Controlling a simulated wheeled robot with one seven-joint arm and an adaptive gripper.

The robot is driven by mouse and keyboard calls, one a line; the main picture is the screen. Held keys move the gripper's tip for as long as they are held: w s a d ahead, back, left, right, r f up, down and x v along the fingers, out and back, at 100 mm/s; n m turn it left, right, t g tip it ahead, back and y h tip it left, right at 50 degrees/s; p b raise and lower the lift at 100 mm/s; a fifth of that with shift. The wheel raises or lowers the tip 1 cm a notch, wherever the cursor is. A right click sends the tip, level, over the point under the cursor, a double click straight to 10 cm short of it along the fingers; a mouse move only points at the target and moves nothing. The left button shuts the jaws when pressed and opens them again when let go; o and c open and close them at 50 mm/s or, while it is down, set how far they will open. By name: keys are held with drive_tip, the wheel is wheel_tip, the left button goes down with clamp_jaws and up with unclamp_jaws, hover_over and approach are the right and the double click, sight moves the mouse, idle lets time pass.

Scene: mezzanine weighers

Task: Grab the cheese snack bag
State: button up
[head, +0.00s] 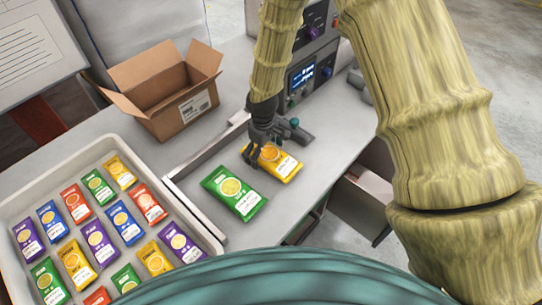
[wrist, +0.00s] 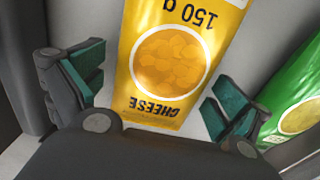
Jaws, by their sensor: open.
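The cheese snack bag is yellow with a round picture and the word CHEESE. It lies flat on the grey work surface, and part of it shows in the head view (head: 283,167). In the wrist view the cheese bag (wrist: 180,60) lies between my fingers, its printed end toward my palm. My gripper (head: 264,140) is above the bag's upper left end and hides some of it. In the wrist view my gripper (wrist: 150,92) is open, with a finger on each side of the bag and gaps visible beside it.
A green bag (head: 234,192) lies close to the left of the cheese bag and also shows in the wrist view (wrist: 297,100). A pale tray (head: 208,238) of several coloured bags stands at left. An open cardboard box (head: 190,111) and a machine with a display (head: 303,75) stand behind.

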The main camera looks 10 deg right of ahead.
drive_tip(key=c, duration=1)
drive_tip(key=shift+o, duration=0.2)
drive_tip(key=shift+r, duration=0.15)
